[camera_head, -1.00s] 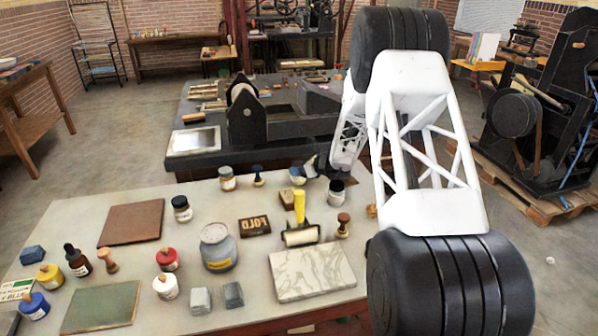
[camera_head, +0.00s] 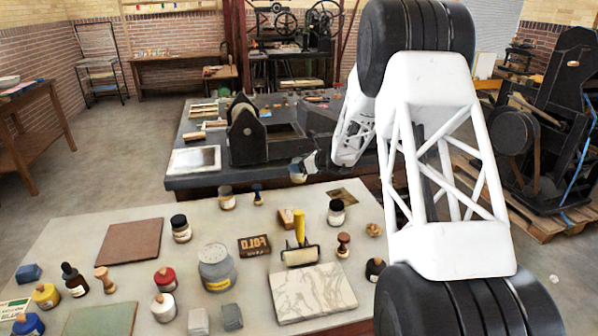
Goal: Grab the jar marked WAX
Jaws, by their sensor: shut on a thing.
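My gripper (camera_head: 303,167) is at the far edge of the pale table, small in the view and partly dark against the background. It is shut on a small jar (camera_head: 297,177) with an amber lower part, which appears held above the table's back edge. The jar's label is too small to read, so I cannot confirm the word WAX. A similar amber jar with a white label (camera_head: 227,198) stands on the table to the left, and a white jar with a black lid (camera_head: 336,212) stands to the right.
The pale table (camera_head: 190,262) holds a large grey tin (camera_head: 216,268), a FOLD block (camera_head: 254,246), a yellow-handled roller (camera_head: 300,240), a marble slab (camera_head: 312,292) and several bottles. A dark press bed (camera_head: 215,178) stands behind. My arm covers the right side.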

